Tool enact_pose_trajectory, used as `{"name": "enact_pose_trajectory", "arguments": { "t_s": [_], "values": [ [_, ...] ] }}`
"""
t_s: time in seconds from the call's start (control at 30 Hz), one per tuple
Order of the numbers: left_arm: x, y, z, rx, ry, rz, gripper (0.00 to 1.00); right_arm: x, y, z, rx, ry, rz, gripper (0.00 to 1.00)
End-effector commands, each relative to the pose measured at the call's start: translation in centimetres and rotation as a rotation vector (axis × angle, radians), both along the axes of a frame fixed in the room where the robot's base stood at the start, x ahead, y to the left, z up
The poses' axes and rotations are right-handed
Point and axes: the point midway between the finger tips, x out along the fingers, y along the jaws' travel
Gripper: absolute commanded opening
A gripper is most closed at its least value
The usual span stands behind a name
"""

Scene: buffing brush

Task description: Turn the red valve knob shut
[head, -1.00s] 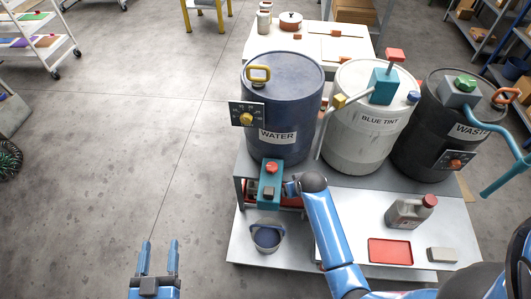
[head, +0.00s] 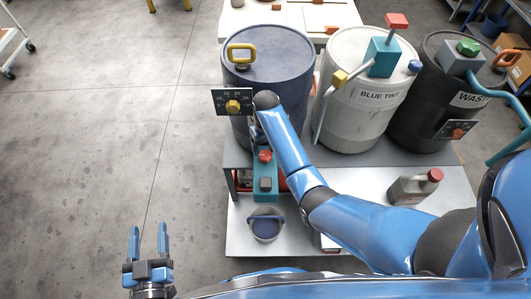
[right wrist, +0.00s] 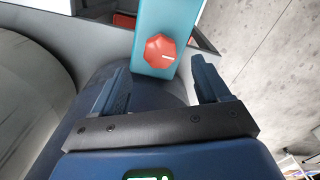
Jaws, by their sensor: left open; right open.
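The red valve knob (head: 265,156) sits on a teal block (head: 265,181) in front of the dark blue WATER barrel. It also shows in the right wrist view (right wrist: 161,47), faceted, with a pale line on its face. My right gripper (right wrist: 158,72) is open and empty there, with the knob ahead and between the finger directions, apart from both fingers. In the head view the right hand is mostly hidden by my arm in front of the WATER barrel, just beyond the knob. My left gripper (head: 148,232) is open and empty over the floor at lower left.
The WATER barrel (head: 270,62) carries a dial plate with a yellow knob (head: 232,106). White BLUE TINT (head: 352,125) and dark WASTE (head: 415,120) barrels stand to its right. A bucket (head: 266,226) and a grey jug (head: 410,190) stand on the lower shelf.

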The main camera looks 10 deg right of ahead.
Motion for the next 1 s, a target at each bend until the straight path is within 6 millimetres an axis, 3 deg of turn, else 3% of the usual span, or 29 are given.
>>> {"name": "enact_pose_trajectory", "arguments": {
  "t_s": [0.1,0.3,0.8,1.0],
  "values": [
    [0.0,0.0,-0.4,0.0,0.0,0.0,0.57,-0.1,0.0,-2.2,-0.001,0.004,0.0,0.75],
    [0.0,0.0,-0.8,0.0,0.0,0.0,0.57,0.0,0.0,-4.5,0.0,0.002,0.0,0.75],
    [0.0,0.0,-1.0,0.0,0.0,0.0,0.57,0.0,0.0,-5.7,0.0,-0.001,0.0,0.75],
    [0.0,0.0,-1.0,0.0,-0.001,0.0,0.57,0.0,0.0,-5.6,0.0,-0.001,0.0,0.45]
  ]
}}
